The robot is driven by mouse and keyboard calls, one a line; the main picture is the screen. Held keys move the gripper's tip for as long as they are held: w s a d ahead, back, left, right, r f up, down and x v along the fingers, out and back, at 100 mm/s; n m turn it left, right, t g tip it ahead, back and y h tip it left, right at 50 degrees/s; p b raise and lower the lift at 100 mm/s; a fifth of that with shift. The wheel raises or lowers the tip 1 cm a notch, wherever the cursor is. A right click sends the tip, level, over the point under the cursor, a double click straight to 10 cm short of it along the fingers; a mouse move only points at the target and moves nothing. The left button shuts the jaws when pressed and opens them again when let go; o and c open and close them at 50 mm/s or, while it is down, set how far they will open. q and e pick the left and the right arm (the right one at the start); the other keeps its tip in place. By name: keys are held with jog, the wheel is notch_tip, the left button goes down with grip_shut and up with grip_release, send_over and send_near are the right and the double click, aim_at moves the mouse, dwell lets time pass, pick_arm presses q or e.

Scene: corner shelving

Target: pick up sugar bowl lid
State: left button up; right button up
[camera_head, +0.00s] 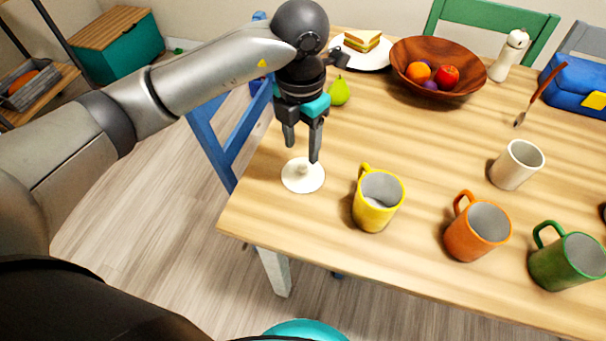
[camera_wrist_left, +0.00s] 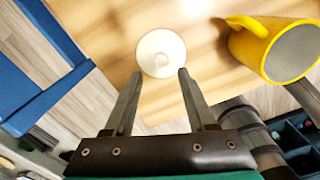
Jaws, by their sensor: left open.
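The sugar bowl lid (camera_head: 303,177) is a small white disc with a knob, lying on the wooden table near its left corner. It also shows in the left wrist view (camera_wrist_left: 161,52), just beyond my fingertips. My left gripper (camera_head: 301,153) points down above the lid, open and empty. In the left wrist view its two fingers (camera_wrist_left: 158,74) are spread, with the lid between and ahead of their tips. I see no contact between fingers and lid. My right gripper is not in view.
A yellow mug (camera_head: 372,213) stands close to the right of the lid. An orange mug (camera_head: 478,232), a green mug (camera_head: 567,262) and a white mug (camera_head: 513,168) stand farther right. A pear (camera_head: 339,92) and a wooden fruit bowl (camera_head: 436,88) are behind. A blue chair (camera_head: 222,135) is at the left edge.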

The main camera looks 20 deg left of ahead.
aim_at(303, 166)
pick_arm(q)
jog(key=shift+d+f+b, duration=0.15)
jog(key=shift+f+b, duration=0.6)
jog(key=shift+f, duration=2.35)
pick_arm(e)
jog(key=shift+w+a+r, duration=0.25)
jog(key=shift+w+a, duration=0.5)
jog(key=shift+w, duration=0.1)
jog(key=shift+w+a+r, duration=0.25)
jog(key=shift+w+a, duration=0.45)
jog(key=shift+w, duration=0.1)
pick_arm(q)
grip_shut()
